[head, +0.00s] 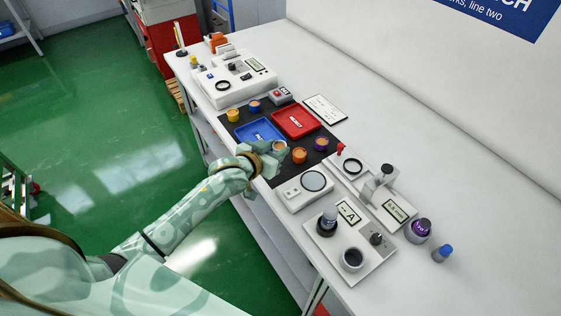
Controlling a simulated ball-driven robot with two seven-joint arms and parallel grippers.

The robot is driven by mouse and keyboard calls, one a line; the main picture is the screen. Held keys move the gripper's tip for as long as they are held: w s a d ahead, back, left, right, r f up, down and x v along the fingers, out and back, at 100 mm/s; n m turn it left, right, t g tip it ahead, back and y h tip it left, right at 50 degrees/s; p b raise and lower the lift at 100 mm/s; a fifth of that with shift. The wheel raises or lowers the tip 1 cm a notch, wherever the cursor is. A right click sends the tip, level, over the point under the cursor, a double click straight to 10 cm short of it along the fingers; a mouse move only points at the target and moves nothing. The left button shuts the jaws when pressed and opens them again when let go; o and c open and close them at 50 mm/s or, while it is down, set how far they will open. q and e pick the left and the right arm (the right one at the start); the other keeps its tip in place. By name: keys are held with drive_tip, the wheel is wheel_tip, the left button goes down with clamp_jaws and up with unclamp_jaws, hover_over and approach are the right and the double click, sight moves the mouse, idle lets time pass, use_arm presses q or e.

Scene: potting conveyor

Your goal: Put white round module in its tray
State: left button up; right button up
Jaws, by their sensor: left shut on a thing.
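My left gripper (270,154) reaches in from the left to the front edge of the dark mat. It is shut on a small round module (280,146) with a pale side and an orange top, which looks like the white round module. The gripper hides part of it. It is at the front right corner of the blue tray (243,135); I cannot tell whether it touches the mat. A red tray (297,122) lies behind and to the right of the blue one. Each tray has a small white label. My right gripper is not in view.
On the mat (282,174) stand a yellow module (233,116), a blue one (254,106), an orange one (299,155) and a purple one (321,144). White devices stand at both ends of the mat. The white table is clear at the back right.

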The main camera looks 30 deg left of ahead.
use_arm(q)
drive_tip(key=shift+w+d+f, duration=0.25)
drive_tip(key=shift+d+f, duration=0.15)
drive_tip(key=shift+f, duration=0.15)
drive_tip(key=f+b, duration=0.1)
drive_tip(key=f, duration=0.1)
drive_tip(key=f+b, duration=0.1)
drive_tip(key=shift+w+d+f, duration=0.1)
drive_tip(key=shift+d+f, duration=0.1)
drive_tip(key=shift+f, duration=0.15)
drive_tip(key=shift+r, duration=0.15)
drive_tip(key=o, duration=1.1)
drive_tip(key=shift+c, duration=0.2)
